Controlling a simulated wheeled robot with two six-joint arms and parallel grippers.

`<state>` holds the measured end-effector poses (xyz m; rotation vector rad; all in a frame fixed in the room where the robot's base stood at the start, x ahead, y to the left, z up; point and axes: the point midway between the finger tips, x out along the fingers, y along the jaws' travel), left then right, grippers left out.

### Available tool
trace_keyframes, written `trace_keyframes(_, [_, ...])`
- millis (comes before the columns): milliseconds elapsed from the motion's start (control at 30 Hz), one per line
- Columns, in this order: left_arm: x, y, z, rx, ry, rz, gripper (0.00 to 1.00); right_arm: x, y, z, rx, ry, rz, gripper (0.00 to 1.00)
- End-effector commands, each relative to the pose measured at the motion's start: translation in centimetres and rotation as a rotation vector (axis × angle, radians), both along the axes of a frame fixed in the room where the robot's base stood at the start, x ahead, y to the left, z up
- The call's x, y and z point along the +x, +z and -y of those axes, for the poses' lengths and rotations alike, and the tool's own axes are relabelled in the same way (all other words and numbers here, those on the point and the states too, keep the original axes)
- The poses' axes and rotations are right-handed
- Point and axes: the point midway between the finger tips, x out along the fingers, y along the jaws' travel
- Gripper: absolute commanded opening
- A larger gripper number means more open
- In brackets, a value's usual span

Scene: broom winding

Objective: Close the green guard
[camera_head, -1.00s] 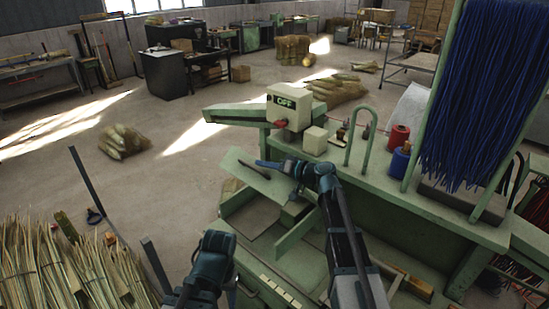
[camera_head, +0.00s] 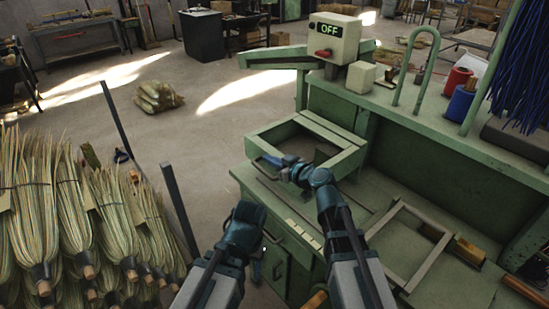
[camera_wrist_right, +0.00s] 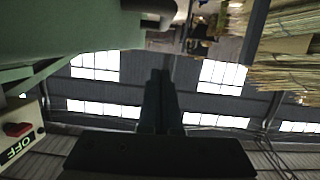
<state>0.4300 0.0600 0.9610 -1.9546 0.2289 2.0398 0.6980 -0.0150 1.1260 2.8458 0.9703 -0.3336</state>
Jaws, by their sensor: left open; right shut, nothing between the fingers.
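The green guard (camera_head: 262,143) appears to be the rectangular green frame at the machine's near left end, below the box marked OFF. It looks roughly level, with an open middle. My right gripper (camera_head: 268,160) is shut and empty at the guard's near edge; I cannot tell whether it touches. In the right wrist view its shut fingers (camera_wrist_right: 162,85) have nothing between them, and a green surface fills the upper left. My left gripper (camera_head: 257,265) is lower, open and empty, by the front of the green machine (camera_head: 390,170); its fingertips are partly hidden.
The control box (camera_head: 337,38) with a red switch stands behind the guard. Broom bundles (camera_head: 75,210) stand at left, beside dark upright posts (camera_head: 180,208). A pale frame (camera_head: 420,245) lies on the bench at right. The floor beyond the posts is mostly clear.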

Motion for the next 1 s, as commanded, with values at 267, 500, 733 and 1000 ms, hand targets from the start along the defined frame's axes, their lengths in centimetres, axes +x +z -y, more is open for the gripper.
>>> trace_keyframes(267, [0.0, -4.3, 0.0, 0.000, 0.001, 0.000, 0.65, -0.2, -4.3, -0.2, -0.093, 0.001, 0.073, 0.00])
trace_keyframes(500, [0.0, -5.5, 0.0, 0.000, 0.001, 0.000, 0.65, -0.2, -5.4, -0.2, -0.131, 0.001, 0.102, 0.00])
trace_keyframes(733, [0.0, -5.7, 0.0, 0.000, 0.001, 0.000, 0.65, -0.2, -5.7, -0.2, -0.143, 0.004, 0.108, 0.00])
trace_keyframes(1000, [0.0, -5.8, 0.0, 0.000, 0.001, 0.000, 0.65, -0.3, -5.8, -0.2, -0.145, 0.006, 0.106, 0.00])
